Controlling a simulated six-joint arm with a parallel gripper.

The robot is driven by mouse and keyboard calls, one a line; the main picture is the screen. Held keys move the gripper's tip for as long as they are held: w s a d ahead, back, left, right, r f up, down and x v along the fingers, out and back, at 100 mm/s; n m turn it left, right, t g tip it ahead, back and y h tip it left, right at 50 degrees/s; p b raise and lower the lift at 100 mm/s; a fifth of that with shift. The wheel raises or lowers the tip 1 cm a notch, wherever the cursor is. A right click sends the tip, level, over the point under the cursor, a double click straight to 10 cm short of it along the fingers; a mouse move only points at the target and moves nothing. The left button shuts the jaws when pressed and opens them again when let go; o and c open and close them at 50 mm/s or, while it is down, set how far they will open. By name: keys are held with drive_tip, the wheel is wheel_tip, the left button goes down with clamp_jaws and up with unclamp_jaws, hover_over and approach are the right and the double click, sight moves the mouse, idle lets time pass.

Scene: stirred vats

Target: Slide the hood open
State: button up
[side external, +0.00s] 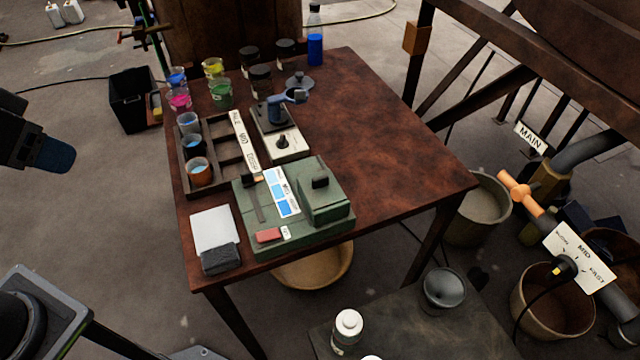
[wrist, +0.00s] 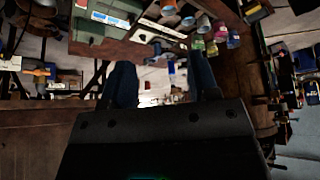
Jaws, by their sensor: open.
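The green device (side external: 268,221) sits near the front edge of the brown table. Its box-shaped green hood (side external: 323,205) covers the right end, with a black knob (side external: 320,182) on top. What lies under the hood is hidden. My gripper (side external: 58,156) is at the left edge of the side view, well away from the device and off the table. In the wrist view my gripper (wrist: 162,78) shows two dark blue fingers spread apart with nothing between them. The green device (wrist: 104,20) also shows at the top left there, steeply tilted.
A compartment tray (side external: 180,165) with several cups stands left of the device. A pale unit with a blue-grey arm (side external: 276,125) is behind it. A white pad (side external: 212,230) and dark block (side external: 220,259) lie at the front left. The table's right side (side external: 390,150) is clear.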

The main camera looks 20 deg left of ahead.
drive_tip(key=shift+o, duration=0.4)
drive_tip(key=w+d+r+n+g, duration=0.1)
drive_tip(key=w+d+r, duration=0.3)
drive_tip(key=w, duration=0.5)
drive_tip(key=shift+d+n+g+h, duration=0.25)
drive_tip(key=shift+n+g+h, duration=0.05)
drive_tip(key=shift+n, duration=0.3)
drive_tip(key=n+g, duration=0.4)
drive_tip(key=n, duration=0.3)
hover_over(321, 179)
wheel_tip(321, 179, down, 12)
wheel_tip(321, 179, down, 13)
drive_tip(key=shift+f, duration=0.15)
